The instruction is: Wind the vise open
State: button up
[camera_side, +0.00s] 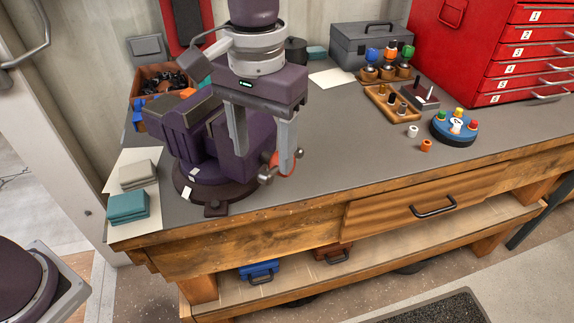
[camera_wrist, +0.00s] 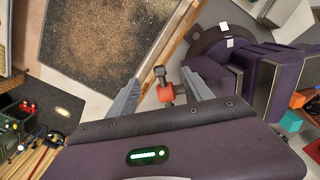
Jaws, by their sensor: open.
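The purple vise (camera_side: 215,142) stands on a round dark base at the left part of the bench. It also shows at the right of the wrist view (camera_wrist: 235,72). Its handle, a metal bar with ball ends and a red part (camera_side: 273,159), is at the vise's front right side. My gripper (camera_side: 262,160) is open and points down at the handle. In the wrist view the handle's red part (camera_wrist: 165,93) and ball end appear between the two spread fingers. I cannot tell whether a finger touches it. My gripper hides part of the vise, and the jaw gap is hard to judge.
Teal (camera_side: 128,207) and grey blocks lie on paper left of the vise. An orange parts bin (camera_side: 160,82) stands behind it. A wooden tray (camera_side: 392,103), a blue round holder (camera_side: 455,128) and a red drawer cabinet (camera_side: 500,50) are at the right. The bench front centre is clear.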

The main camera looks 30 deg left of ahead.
aim_at(266, 181)
notch_tip(266, 181, up, 10)
jog(key=r, duration=0.1)
jog(key=s+a+f+m+t+y, duration=0.2)
jog(key=m+t+y, duration=0.1)
jog(key=m, duration=1)
jog(key=s+a+f+m+t+y, duration=0.1)
jog(key=a+f+m+t+y, duration=0.2)
jog(key=m, duration=1)
jog(key=d+r+m+t+h, duration=0.1)
jog(key=d+r+m+t, duration=0.2)
jog(key=m, duration=0.9)
jog(key=d+r+m+t+h, duration=0.1)
jog(key=d+m+t+h, duration=0.3)
jog(key=m, duration=0.7)
jog(key=f, duration=0.5)
jog(key=f+y, duration=0.1)
jog(key=f, duration=0.4)
jog(key=f+m+t+y, duration=0.1)
jog(key=f, duration=0.3)
jog(key=shift+a+f, duration=0.4)
jog(key=shift+w+f, duration=0.15)
jog(key=shift+f, duration=0.15)
jog(key=x, duration=0.7)
jog(key=shift+r, duration=0.1)
jog(key=c, duration=1.3)
